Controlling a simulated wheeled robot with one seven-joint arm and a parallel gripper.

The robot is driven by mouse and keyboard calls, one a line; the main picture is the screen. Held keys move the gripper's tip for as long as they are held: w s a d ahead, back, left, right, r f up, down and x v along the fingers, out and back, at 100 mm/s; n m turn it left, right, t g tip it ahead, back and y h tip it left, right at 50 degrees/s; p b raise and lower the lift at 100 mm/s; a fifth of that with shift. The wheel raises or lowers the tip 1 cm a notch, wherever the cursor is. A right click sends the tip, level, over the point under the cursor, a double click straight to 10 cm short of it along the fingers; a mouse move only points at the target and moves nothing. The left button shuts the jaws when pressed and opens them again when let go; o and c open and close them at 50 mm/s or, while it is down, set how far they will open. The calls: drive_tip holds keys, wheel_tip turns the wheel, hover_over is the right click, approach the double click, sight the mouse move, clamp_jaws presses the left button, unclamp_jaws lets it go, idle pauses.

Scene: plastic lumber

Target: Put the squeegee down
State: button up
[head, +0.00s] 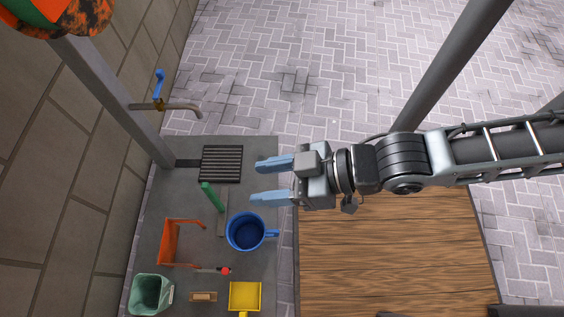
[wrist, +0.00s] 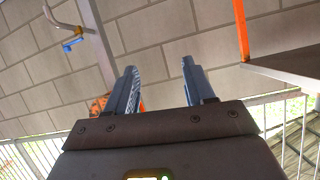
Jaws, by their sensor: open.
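My gripper (head: 256,182) is open in the head view, its two blue fingers apart with nothing between them. It also shows open and empty in the wrist view (wrist: 159,74). A green-handled tool (head: 212,196) with a thin grey bar, which looks like the squeegee, lies on the grey slab left of and below my fingertips, apart from them. I cannot tell its exact shape from this height. The wrist view does not show it.
On the slab (head: 180,150) are a drain grate (head: 221,164), blue mug-like bucket (head: 246,247), orange tray (head: 170,243), green bucket (head: 150,294), yellow dustpan (head: 245,296), brush (head: 203,296) and red-ended tool (head: 225,271). A tap (head: 180,107) juts out above. A wooden surface (head: 390,250) lies right.

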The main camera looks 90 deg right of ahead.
wheel_tip(320, 180, up, 7)
drive_tip(key=s+a+n+t, duration=0.1)
drive_tip(key=s, duration=0.1)
drive_tip(key=shift+n+t, duration=0.4)
drive_tip(key=shift+r, duration=0.1)
